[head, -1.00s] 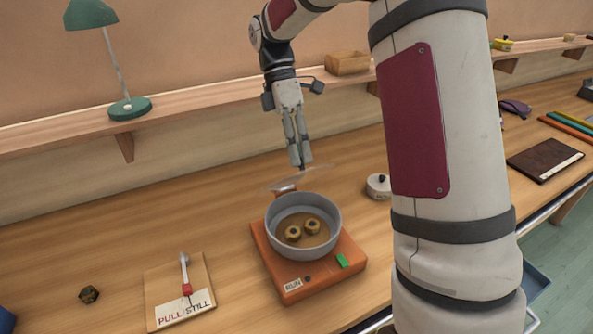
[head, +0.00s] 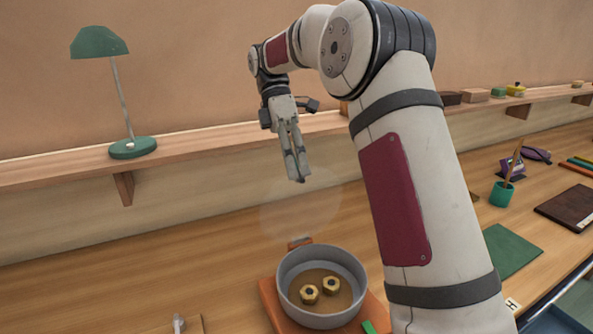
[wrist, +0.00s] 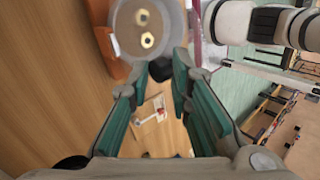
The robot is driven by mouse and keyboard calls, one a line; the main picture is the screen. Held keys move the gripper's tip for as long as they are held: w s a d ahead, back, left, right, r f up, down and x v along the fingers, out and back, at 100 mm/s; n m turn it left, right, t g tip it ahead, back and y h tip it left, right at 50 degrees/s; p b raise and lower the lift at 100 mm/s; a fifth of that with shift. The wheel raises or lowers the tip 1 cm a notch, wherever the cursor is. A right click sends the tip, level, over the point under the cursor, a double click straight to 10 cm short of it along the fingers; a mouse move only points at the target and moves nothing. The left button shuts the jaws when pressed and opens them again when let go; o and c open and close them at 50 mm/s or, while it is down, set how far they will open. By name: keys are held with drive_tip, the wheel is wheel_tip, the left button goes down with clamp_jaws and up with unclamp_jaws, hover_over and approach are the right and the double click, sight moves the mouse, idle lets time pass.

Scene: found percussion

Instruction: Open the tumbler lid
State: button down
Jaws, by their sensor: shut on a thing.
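The tumbler is a grey round pan (head: 286,296) on an orange base (head: 270,292), with two brass nuts (head: 320,288) inside. The pan also shows at the top of the wrist view (wrist: 121,42). Its clear lid (head: 300,218) is a faint disc standing steeply raised behind the open pan, above the small hinge block (head: 300,242) at the back. My gripper (head: 300,178) is at the lid's upper edge, shut on it. In the wrist view a dark round knob (wrist: 160,70) sits between the fingertips. The clear lid is hard to make out there.
A green lamp (head: 132,148) stands on the wall shelf (head: 60,165) at left. A green cup (head: 502,193), green mat (head: 512,250) and dark book (head: 570,206) lie to the right. The bench left of the tumbler is mostly clear.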

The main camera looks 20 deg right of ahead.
drive_tip(key=shift+w+f, duration=0.15)
drive_tip(key=shift+f, duration=0.4)
drive_tip(key=shift+w+f, duration=0.15)
drive_tip(key=shift+f, duration=0.35)
drive_tip(key=c, duration=1.7)
unclamp_jaws()
drive_tip(key=shift+o, duration=1.3)
drive_tip(key=shift+w+d+f, duration=0.1)
drive_tip(key=shift+w, duration=0.1)
drive_tip(key=shift+s, duration=0.1)
